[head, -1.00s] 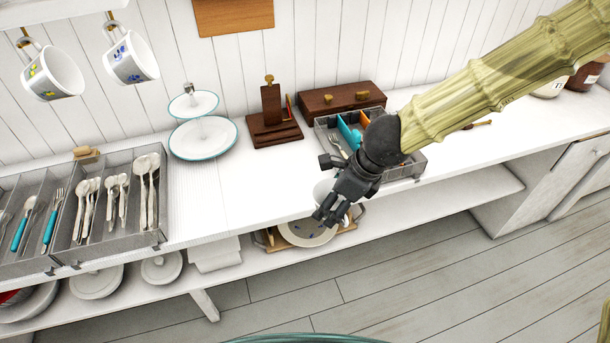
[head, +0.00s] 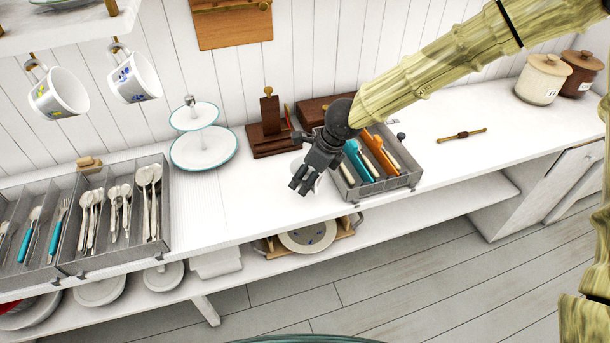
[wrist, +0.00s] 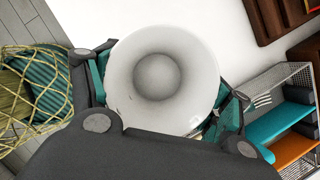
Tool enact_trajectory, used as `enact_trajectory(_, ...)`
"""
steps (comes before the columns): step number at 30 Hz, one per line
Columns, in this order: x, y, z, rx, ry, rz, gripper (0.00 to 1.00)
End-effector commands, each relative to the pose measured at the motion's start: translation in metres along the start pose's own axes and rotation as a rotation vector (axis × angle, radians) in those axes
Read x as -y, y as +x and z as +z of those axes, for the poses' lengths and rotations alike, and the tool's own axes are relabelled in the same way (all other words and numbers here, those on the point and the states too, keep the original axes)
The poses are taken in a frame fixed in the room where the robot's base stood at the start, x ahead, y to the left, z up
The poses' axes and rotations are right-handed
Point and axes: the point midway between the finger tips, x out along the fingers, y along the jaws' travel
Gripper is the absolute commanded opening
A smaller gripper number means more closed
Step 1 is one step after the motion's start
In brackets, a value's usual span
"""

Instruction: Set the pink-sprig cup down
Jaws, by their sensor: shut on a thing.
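My gripper (head: 305,184) is shut on a white cup (wrist: 160,75), which fills the middle of the wrist view. I look down into the empty cup, with the fingers on either side of it. Its sprig pattern does not show from here. In the head view the cup is mostly hidden behind the gripper, over the front part of the white countertop (head: 262,212), just left of a cutlery tray. I cannot tell whether its base touches the countertop.
The mesh cutlery tray (head: 393,185) stands close right of my gripper. A two-tier stand (head: 204,160) is to the left and a brown wooden holder (head: 272,140) behind. Two mugs (head: 58,92) hang upper left. A plate (head: 307,238) sits on the lower shelf. Countertop left of the gripper is clear.

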Motion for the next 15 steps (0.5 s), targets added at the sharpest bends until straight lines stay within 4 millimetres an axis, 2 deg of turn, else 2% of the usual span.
enact_trajectory(8, 0.014, 0.007, 0.014, 0.0, 0.002, 0.0, 0.5)
enact_trajectory(15, 0.013, 0.033, 0.002, -0.002, -0.001, 0.0, 0.5)
